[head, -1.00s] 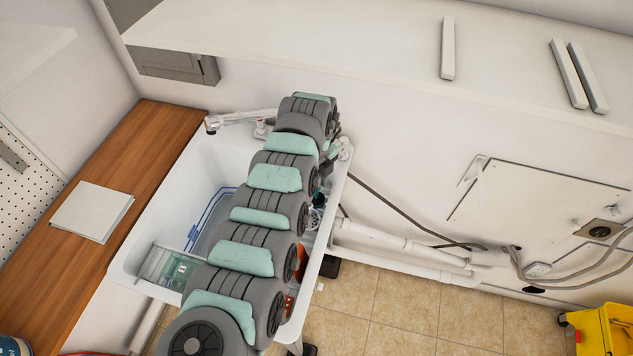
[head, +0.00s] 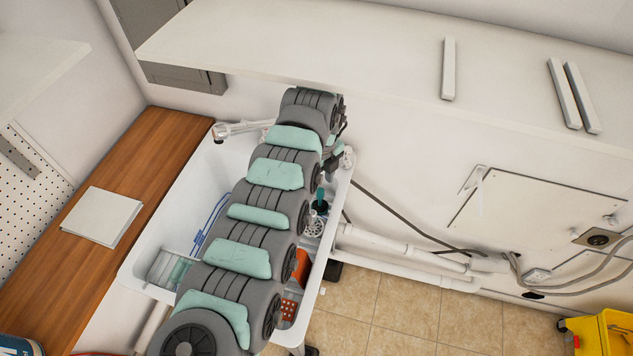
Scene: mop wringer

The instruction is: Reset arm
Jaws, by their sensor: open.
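My arm, a chain of grey and teal links, reaches from the bottom of the head view across the white sink (head: 172,215). Its far end is near the wall by the sink's back right corner. My gripper (head: 333,160) shows only as a small dark part beside the far links. It is open, with its fingers hard to make out, and I see nothing held in it. The arm covers much of the sink's middle.
A teal-handled brush (head: 320,201) and an orange item (head: 302,267) lie at the sink's right side. A faucet (head: 243,128) is at the back. A shelf (head: 350,65) overhangs. A wooden counter (head: 150,150) holds a white folder (head: 102,216). A yellow bucket (head: 603,334) stands lower right.

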